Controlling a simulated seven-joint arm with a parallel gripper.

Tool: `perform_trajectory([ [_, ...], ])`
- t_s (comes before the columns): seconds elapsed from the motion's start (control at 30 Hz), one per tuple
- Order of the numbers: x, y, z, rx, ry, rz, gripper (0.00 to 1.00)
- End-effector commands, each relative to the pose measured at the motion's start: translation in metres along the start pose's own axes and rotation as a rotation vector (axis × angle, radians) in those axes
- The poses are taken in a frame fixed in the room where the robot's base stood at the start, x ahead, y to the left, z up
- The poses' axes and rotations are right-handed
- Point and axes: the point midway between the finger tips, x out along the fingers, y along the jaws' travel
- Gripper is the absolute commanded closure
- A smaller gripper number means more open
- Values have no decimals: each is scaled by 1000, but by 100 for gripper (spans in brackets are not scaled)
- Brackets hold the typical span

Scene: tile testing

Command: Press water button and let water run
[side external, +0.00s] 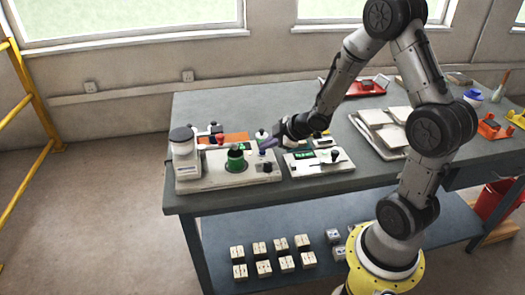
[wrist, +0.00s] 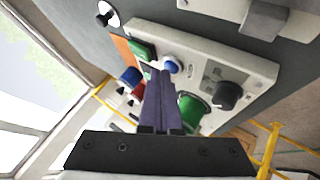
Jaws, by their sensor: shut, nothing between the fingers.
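A pale test machine (side external: 215,181) stands on the grey table, with a white column at its left end and a green cylinder (side external: 236,160) on top. I see no label marking the water button. My gripper (side external: 267,143) is shut and empty over the machine's right end. In the wrist view its purple fingertips (wrist: 153,70) lie just beside the blue button; I cannot tell whether they touch it.
A second pale device (side external: 305,168) with a display and dark knob stands close to the right. Red and blue items and an orange tray (side external: 237,138) sit behind the machine. Stacked tiles (side external: 385,130) lie farther right. Several small blocks (side external: 262,268) are on the lower shelf.

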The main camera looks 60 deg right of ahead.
Motion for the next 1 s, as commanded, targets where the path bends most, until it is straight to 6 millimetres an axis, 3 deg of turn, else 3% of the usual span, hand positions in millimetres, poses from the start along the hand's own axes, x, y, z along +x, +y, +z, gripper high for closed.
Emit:
perform_trajectory([
  [0.47,1,-1,1,0,-1,-2,100],
  [1.0,-11,8,-8,0,-1,-1,100],
])
